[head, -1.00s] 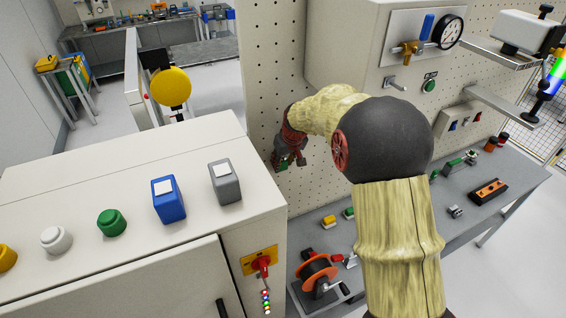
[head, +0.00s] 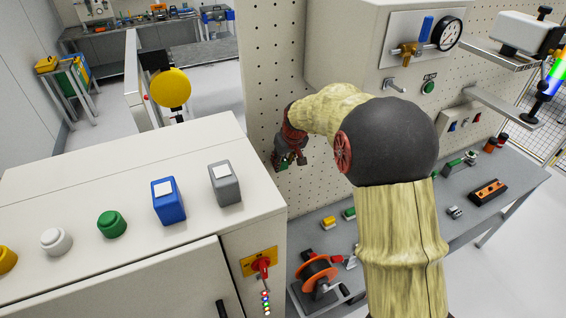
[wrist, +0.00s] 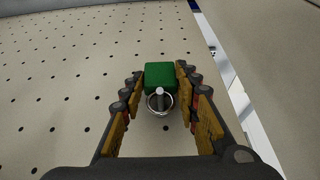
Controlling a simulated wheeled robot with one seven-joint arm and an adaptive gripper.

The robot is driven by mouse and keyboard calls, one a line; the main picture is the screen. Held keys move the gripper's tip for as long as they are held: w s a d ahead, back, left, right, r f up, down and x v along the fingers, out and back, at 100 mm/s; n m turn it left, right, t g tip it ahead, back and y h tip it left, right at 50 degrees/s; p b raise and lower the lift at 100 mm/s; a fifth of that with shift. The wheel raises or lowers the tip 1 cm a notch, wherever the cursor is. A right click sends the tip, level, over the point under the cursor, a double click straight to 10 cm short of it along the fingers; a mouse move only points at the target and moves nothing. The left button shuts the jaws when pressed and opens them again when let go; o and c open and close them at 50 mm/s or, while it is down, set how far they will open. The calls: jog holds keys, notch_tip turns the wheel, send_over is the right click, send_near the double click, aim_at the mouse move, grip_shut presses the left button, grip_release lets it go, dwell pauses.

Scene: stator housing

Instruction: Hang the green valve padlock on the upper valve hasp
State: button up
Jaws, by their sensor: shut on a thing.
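The green padlock (wrist: 160,78) sits between the fingers of my gripper (wrist: 160,82) in the wrist view, its metal shackle (wrist: 160,102) toward the camera. My gripper is shut on it. In the head view my gripper (head: 290,162) is small and dark, in front of the perforated wall panel, left of the valve cabinet. A small metal fitting (head: 396,85) juts from the cabinet's face below the brass valve (head: 408,50) with its blue handle; it may be the upper valve hasp. Padlock and fitting are well apart. The wrist view shows no hasp.
A grey bench (head: 465,215) below holds a yellow block (head: 328,222), a green block (head: 349,213), an orange reel (head: 318,272) and other small parts. A control cabinet (head: 120,180) with coloured buttons stands at left. The pegboard (head: 275,75) lies behind my gripper.

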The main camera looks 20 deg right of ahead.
jog(key=shift+s, duration=0.1)
jog(key=shift+s+b, duration=0.7)
jog(key=shift+s, duration=0.85)
jog(key=s+b, duration=0.2)
jog(key=s, duration=0.4)
jog(key=shift+r, duration=0.25)
jog(key=shift+s, duration=0.1)
